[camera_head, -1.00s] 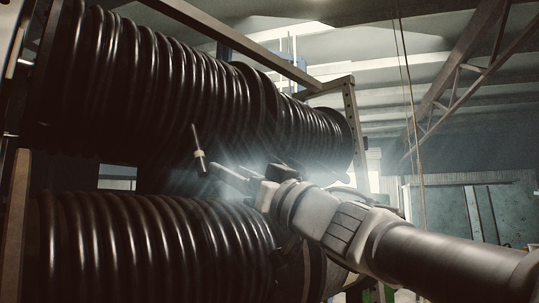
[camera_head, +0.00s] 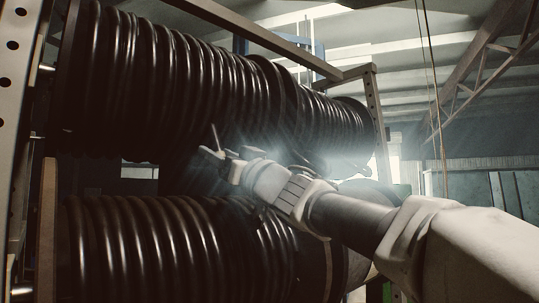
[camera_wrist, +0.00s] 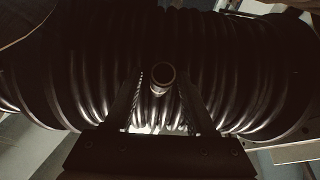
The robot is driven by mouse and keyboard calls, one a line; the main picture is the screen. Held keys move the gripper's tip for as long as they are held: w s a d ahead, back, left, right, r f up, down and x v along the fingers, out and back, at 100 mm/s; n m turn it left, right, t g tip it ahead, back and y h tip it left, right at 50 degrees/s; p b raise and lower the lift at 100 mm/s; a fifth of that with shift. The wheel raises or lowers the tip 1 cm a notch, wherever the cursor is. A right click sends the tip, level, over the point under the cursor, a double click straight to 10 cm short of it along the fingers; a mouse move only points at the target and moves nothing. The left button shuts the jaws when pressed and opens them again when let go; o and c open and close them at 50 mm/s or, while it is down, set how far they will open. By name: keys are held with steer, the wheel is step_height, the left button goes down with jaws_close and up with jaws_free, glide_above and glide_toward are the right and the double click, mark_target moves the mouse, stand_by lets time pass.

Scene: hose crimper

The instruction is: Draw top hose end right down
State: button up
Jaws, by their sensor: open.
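The top reel of black hose (camera_head: 165,80) fills the upper left of the head view, and its coils also fill the wrist view (camera_wrist: 85,60). A thin hose end (camera_head: 215,135) hangs below this reel. In the wrist view its round, brownish tip (camera_wrist: 162,75) faces the camera. My gripper (camera_head: 212,153) is at the lower part of the hose end in the head view. In the wrist view my gripper (camera_wrist: 160,90) is open, with one finger on each side of the hose end. I cannot tell whether either finger touches it.
A lower reel of black hose (camera_head: 150,250) lies beneath my gripper, with a narrow dark gap between the reels. A metal rack upright (camera_head: 22,110) stands at the left, and another post (camera_head: 378,125) stands at the right end of the reels.

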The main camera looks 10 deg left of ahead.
jaws_close()
stand_by(1.3)
